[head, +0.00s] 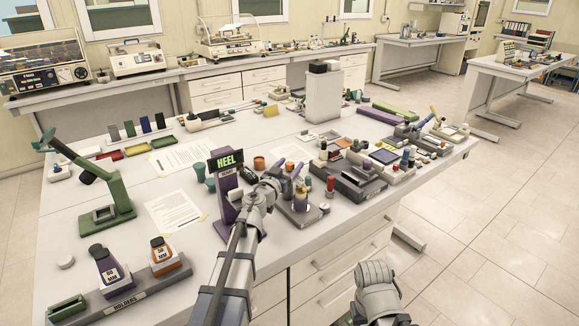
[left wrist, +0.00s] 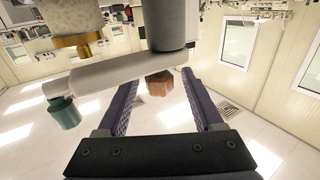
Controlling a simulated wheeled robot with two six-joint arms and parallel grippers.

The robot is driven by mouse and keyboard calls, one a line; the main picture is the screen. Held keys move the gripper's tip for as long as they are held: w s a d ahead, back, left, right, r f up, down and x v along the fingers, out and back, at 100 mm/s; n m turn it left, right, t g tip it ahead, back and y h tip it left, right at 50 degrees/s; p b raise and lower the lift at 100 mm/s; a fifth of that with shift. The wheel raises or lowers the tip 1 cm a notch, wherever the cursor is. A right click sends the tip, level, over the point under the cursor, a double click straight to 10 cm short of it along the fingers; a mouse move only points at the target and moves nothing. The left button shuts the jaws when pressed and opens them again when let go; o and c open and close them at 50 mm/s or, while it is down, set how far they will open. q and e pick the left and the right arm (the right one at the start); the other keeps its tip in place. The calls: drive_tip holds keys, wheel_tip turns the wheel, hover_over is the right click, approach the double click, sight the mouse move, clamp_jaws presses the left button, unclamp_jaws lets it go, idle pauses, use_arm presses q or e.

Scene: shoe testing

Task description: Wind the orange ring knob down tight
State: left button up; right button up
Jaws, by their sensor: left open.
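My left gripper (head: 287,170) reaches over the bench, just right of the purple stand with the HEEL sign (head: 227,162). In the left wrist view the gripper (left wrist: 160,103) is open, its two dark purple fingers wide apart. An orange-brown knob (left wrist: 158,84) shows between the fingers, under a grey post. I cannot tell how far it is from them, and no contact shows. An orange-gold ring (left wrist: 78,41) sits around a pale cylinder at upper left. Which one is the ring knob is unclear. My right arm's end (head: 375,290) is low in the head view, off the bench; its fingers are not clear.
A grey bar with a teal cap (left wrist: 63,112) crosses close beyond the left finger. A small fixture with a purple part (head: 300,199) stands below the left gripper. A block of tools (head: 350,180) is to its right. Holders (head: 126,297) stand at front left.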

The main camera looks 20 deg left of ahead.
use_arm(q)
drive_tip(key=s+a, duration=0.1)
drive_tip(key=s, duration=0.6)
drive_tip(key=shift+s, duration=0.35)
drive_tip(key=shift+r+n+t+y, duration=1.7)
drive_tip(key=shift+r+y, duration=0.9)
drive_tip(key=shift+r, duration=0.75)
drive_tip(key=n+g+y, duration=0.1)
drive_tip(key=g+y, duration=0.1)
drive_tip(key=g, duration=0.1)
approach(290, 169)
drive_tip(key=w+a+r, duration=0.2)
drive_tip(key=w, duration=0.1)
drive_tip(key=shift+w+d+f+g, duration=0.3)
drive_tip(key=shift+d+f+g, duration=0.1)
drive_tip(key=shift+d+f, duration=0.2)
drive_tip(key=shift+w+a, duration=0.1)
drive_tip(key=shift+w, duration=0.05)
